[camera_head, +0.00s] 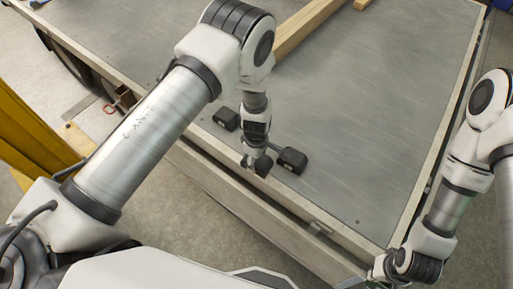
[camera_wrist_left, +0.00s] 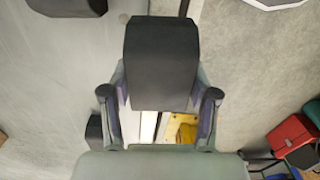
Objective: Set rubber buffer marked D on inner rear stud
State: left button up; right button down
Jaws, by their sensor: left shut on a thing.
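My left gripper (camera_head: 257,163) is shut on a black block-shaped rubber buffer (camera_head: 264,167), near the trailer deck's front edge. In the left wrist view the held buffer (camera_wrist_left: 162,62) sits between the two fingers (camera_wrist_left: 160,104). Two other black buffers stand on the deck: one left of the gripper (camera_head: 226,118), one just right of it (camera_head: 291,160). Parts of both show in the left wrist view. No letter is readable on any buffer, and I cannot make out the inner rear stud. My right gripper (camera_head: 376,274) is at the bottom right, its fingers unclear.
The grey trailer deck (camera_head: 370,110) has a wooden rim (camera_head: 236,187). A wooden beam (camera_head: 307,26) lies at the back. A yellow post (camera_head: 35,130) stands at the left. The deck's right part is largely clear.

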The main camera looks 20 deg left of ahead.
pick_arm(q)
jog(key=w+a+b, duration=0.1)
jog(key=w+b, duration=0.1)
jog(key=w, duration=0.1)
jog(key=w+a+f+b, duration=0.1)
jog(key=w+b, duration=0.2)
jog(key=w+a+b, duration=0.1)
jog(key=w+b, duration=0.1)
jog(key=w, duration=0.2)
jog(key=shift+a+f, duration=0.1)
jog(key=shift+f, duration=0.1)
jog(key=f+b, duration=0.2)
jog(key=shift+w+a+f+b, duration=0.1)
jog(key=shift+w+f+b, duration=0.1)
jog(key=shift+f+b, duration=0.1)
jog(key=shift+f, duration=0.1)
jog(key=o, duration=1.4)
notch_tip(320, 180, up, 8)
jog(key=b, duration=0.1)
jog(key=shift+f, duration=0.2)
